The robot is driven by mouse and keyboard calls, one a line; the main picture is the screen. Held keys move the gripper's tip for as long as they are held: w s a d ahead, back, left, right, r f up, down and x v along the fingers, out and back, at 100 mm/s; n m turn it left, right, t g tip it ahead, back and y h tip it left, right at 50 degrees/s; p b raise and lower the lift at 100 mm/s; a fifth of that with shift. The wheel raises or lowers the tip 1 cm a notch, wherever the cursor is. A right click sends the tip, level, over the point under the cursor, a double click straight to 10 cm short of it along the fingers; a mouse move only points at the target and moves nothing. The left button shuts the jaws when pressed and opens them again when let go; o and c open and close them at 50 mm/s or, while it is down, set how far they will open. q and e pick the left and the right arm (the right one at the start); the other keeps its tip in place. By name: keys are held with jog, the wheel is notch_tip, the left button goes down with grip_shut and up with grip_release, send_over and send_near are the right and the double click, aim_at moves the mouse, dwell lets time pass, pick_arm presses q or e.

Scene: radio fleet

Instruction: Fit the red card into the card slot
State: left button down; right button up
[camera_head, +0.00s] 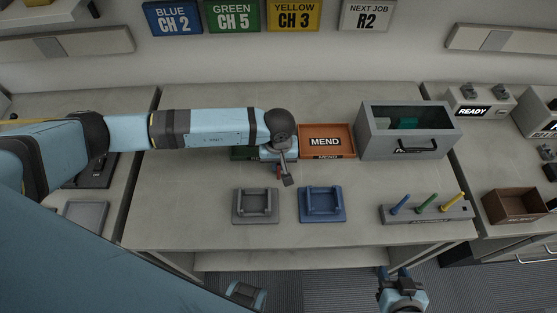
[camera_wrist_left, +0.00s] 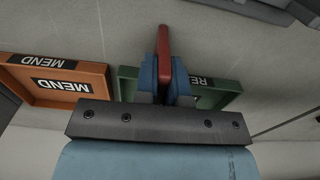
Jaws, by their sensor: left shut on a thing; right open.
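My left gripper (camera_head: 282,174) reaches over the middle of the table from the left. Its blue fingers (camera_wrist_left: 164,75) are shut on the red card (camera_wrist_left: 164,42), seen nearly edge-on in the left wrist view. In the head view only a small bit of red shows at the gripper, mostly hidden by it. My right gripper (camera_head: 394,274) is open and empty, low in front of the table's front edge. I cannot make out the card slot in either view.
An orange MEND tray (camera_head: 343,153) and a partly hidden green tray (camera_wrist_left: 226,91) lie near the gripper. A grey cradle (camera_head: 255,220) and blue cradle (camera_head: 322,216) stand in front. A grey bin (camera_head: 382,145) and peg rack (camera_head: 428,216) are to the right.

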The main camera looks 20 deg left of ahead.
pick_arm(q)
jog(key=shift+f+b, duration=0.2)
jog(key=shift+b, duration=0.1)
jog(key=c, duration=1.2)
grip_release()
jog(key=shift+r, duration=0.1)
